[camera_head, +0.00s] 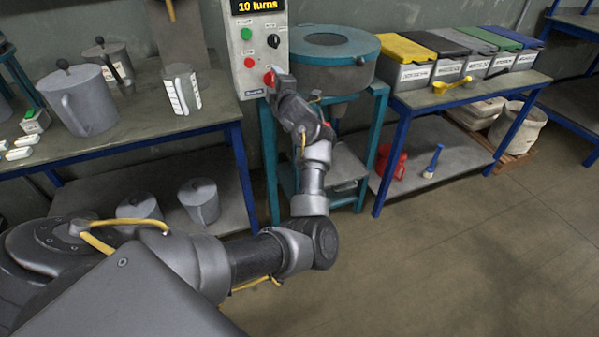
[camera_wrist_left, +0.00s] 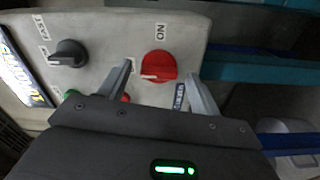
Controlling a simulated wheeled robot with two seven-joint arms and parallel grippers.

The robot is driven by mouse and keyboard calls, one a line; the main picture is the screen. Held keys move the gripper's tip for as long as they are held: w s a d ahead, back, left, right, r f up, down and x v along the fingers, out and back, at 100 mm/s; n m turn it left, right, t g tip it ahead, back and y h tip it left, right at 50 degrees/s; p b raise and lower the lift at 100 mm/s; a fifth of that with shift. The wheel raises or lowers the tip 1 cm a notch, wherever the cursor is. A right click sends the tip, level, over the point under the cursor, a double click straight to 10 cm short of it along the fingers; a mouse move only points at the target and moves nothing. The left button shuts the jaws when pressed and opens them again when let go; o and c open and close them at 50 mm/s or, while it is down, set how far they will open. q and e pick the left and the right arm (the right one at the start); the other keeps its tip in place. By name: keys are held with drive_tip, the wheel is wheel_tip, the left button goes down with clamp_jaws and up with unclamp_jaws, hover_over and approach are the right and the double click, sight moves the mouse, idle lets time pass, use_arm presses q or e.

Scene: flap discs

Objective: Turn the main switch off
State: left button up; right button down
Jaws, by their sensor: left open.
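The main switch is a red rotary knob (camera_wrist_left: 158,64) on the grey control panel (camera_wrist_left: 110,25), with an ON label beside it. A pale mark shows on the knob's edge nearer my gripper. In the head view the red knob (camera_head: 269,77) sits low on the panel, largely beside my gripper. My left gripper (camera_wrist_left: 160,70) is open, its fingertips on either side of the knob with gaps visible. In the head view my left gripper (camera_head: 279,85) is at the panel's lower right, its fingers hard to make out. My right gripper is not in view.
The panel also has a black knob (camera_head: 273,41), a green button (camera_head: 246,34), a red button (camera_head: 249,62) and a display (camera_head: 257,6) reading "10 turns". A round teal machine (camera_head: 335,45) stands close on the right. A bench with jugs (camera_head: 80,100) is on the left.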

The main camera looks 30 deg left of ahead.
use_arm(q)
drive_tip(key=m+p, duration=0.2)
drive_tip(key=m, duration=0.1)
drive_tip(key=r+m+p, duration=0.1)
drive_tip(key=m+p, duration=0.2)
drive_tip(key=shift+a+m, duration=0.1)
drive_tip(key=shift+m, duration=0.3)
drive_tip(key=m+p, duration=0.5)
drive_tip(key=m, duration=0.4)
drive_tip(key=shift+f+m, duration=0.1)
drive_tip(key=shift+m, duration=0.2)
drive_tip(key=b+v, duration=0.1)
drive_tip(key=v, duration=1)
drive_tip(key=s+d+f+m+h+p, duration=0.1)
drive_tip(key=d+f+m+h+p, duration=0.1)
drive_tip(key=f, duration=0.6)
drive_tip(key=s+d+f+m+h+p, duration=0.2)
drive_tip(key=d+f+m+h, duration=0.1)
drive_tip(key=f, duration=0.6)
drive_tip(key=s+d+f+m+t+h+p, duration=0.1)
drive_tip(key=d+f+m+h+p, duration=0.1)
drive_tip(key=f, duration=0.7)
drive_tip(key=shift+d+m+h+p, duration=0.3)
drive_tip(key=shift+d+m+h, duration=0.15)
drive_tip(key=shift+m, duration=0.65)
drive_tip(key=shift+s, duration=0.15)
